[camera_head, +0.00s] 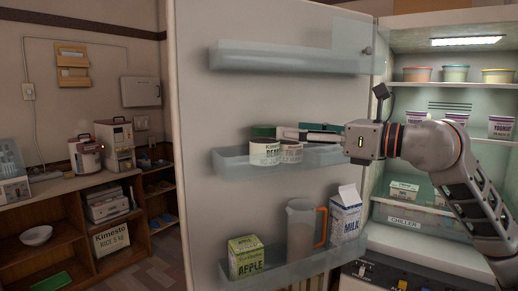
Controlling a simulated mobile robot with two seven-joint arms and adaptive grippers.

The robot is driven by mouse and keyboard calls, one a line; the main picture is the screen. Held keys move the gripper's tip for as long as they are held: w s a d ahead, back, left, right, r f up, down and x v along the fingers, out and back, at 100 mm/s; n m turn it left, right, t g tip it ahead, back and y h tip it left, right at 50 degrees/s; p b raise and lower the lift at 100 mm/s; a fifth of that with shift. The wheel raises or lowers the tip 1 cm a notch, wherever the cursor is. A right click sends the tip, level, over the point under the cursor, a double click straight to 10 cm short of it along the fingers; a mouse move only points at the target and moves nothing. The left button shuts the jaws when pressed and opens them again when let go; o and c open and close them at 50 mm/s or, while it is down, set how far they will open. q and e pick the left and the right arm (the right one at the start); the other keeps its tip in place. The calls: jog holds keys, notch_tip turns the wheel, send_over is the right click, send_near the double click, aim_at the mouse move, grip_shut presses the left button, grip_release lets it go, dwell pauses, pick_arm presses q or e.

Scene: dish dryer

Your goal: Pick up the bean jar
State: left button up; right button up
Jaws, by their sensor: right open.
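The bean jar (265,152), with a pale label and dark lettering that seems to read "BEAN", stands upright on the middle shelf of the open fridge door. A second, similar jar (291,152) stands right beside it, and its label is only partly readable. A green lid shows just behind the bean jar. My right gripper (284,131) comes in from the right above this shelf, with its open fingers pointing left. The fingertips are over the second jar and near the bean jar's upper right side; contact cannot be told. My left gripper is not in view.
The middle door shelf (236,166) has a raised front rim. The lower shelf holds an apple carton (246,257), a pitcher (301,230) and a milk carton (346,216). The top door shelf (280,58) looks empty. Yogurt cups (501,127) stand inside the fridge at right.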

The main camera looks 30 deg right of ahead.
aim_at(271, 127)
jog(key=shift+p+x, duration=0.35)
jog(key=shift+x, duration=0.6)
jog(key=shift+w+a+r, duration=0.1)
jog(key=shift+w+a, duration=0.1)
jog(key=shift+w, duration=0.2)
jog(key=p+x, duration=0.2)
jog(key=x, duration=0.1)
jog(key=shift+w+a, duration=0.1)
jog(key=shift+w, duration=0.25)
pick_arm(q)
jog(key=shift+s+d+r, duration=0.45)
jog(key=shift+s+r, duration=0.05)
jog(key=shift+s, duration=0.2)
pick_arm(e)
jog(key=shift+w+a+f, duration=0.15)
jog(key=shift+w+f, duration=0.1)
jog(key=shift+w, duration=0.1)
jog(key=c, duration=1.6)
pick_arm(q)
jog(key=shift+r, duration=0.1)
pick_arm(e)
grip_shut()
jog(key=shift+s+r, duration=0.1)
jog(key=shift+r, duration=0.05)
